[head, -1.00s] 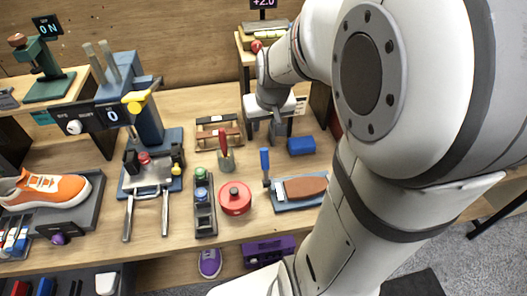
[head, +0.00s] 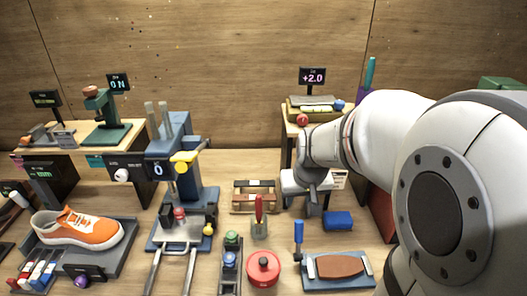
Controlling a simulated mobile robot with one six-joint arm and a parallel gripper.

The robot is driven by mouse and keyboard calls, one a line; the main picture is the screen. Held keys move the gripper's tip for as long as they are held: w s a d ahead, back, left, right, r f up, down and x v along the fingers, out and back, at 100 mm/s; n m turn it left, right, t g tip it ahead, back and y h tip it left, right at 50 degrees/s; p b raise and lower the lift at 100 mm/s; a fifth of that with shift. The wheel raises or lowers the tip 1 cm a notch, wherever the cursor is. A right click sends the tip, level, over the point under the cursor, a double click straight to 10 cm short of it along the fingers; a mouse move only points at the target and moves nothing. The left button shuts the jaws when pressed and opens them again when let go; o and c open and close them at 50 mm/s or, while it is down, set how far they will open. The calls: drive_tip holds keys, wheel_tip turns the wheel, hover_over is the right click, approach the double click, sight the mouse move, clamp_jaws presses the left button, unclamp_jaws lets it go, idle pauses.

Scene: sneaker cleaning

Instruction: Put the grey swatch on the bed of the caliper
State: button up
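My gripper (head: 314,196) points down over the back right of the workbench, just left of the blue block (head: 338,221). Its fingertips are small and partly covered, so I cannot tell how far apart they are or whether anything is between them. I cannot pick out the grey swatch with certainty. A low grey device (head: 38,135) with a black and green readout stands on the left shelf and may be the caliper; its bed is too small to make out.
A green press (head: 103,118) is beside the low device. A blue machine (head: 165,160), orange sneaker (head: 80,228), red round pot (head: 263,268) and board with a brown pad (head: 340,265) crowd the bench. A right-hand shelf holds a +2.0 display (head: 313,77). My arm covers the right side.

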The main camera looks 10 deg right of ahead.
drive_tip(key=shift+m+t+h, duration=0.3)
drive_tip(key=shift+m+t, duration=0.1)
drive_tip(key=shift+m, duration=0.1)
drive_tip(key=shift+w+d+f+p, duration=0.15)
drive_tip(key=shift+w+d+f, duration=1.35)
drive_tip(key=shift+w+f, duration=0.9)
drive_tip(key=shift+w+d+f+p, duration=0.15)
drive_tip(key=shift+w+d+f, duration=1.65)
drive_tip(key=shift+f, duration=1.05)
drive_tip(key=shift+w+d+f+p, duration=0.15)
drive_tip(key=shift+w+d+f, duration=1.1)
drive_tip(key=shift+w+f, duration=1.3)
drive_tip(key=shift+s, duration=0.1)
drive_tip(key=shift+c, duration=0.5)
clamp_jaws()
